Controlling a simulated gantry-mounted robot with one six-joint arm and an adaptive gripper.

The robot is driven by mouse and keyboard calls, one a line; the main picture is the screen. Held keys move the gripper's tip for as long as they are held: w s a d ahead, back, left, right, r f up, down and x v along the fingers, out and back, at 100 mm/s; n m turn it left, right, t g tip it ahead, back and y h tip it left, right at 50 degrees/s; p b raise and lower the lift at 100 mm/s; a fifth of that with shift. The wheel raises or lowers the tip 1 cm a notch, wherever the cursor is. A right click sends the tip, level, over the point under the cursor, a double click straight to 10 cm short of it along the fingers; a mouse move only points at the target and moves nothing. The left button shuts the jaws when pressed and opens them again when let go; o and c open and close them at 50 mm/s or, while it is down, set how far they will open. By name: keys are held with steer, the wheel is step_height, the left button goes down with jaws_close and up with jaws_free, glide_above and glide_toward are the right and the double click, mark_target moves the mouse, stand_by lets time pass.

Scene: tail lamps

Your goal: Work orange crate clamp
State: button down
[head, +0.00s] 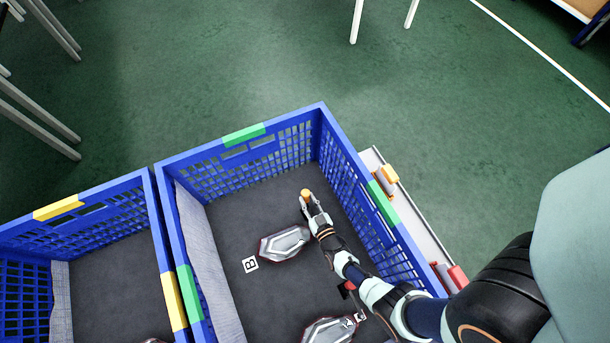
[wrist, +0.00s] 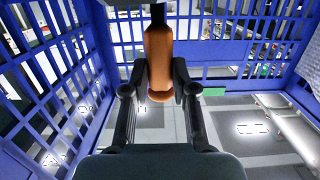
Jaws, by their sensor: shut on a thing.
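My gripper (head: 308,202) is over the inside of the green-marked blue crate (head: 168,210). It is shut on an orange handle-like piece, seen in the head view (head: 306,193) as a small rounded tip and in the wrist view (wrist: 158,50) as a long upright body between both fingers. A dark part meets its top end. I cannot tell what it joins. A separate orange clamp (head: 388,173) sits on the light rail outside the crate's right wall, apart from my gripper.
A clear lamp (head: 285,243) lies beside a "B" tag (head: 250,265), with another lamp (head: 330,331) nearer. A red clamp (head: 452,277) sits further along the rail. A yellow-marked blue crate (head: 80,200) stands at left.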

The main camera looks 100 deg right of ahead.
steer(key=shift+r, duration=0.1)
steer(key=c, duration=1.2)
jaws_free()
steer(key=shift+o, duration=1.4)
steer(key=shift+a, duration=0.15)
step_height(320, 180, up, 10)
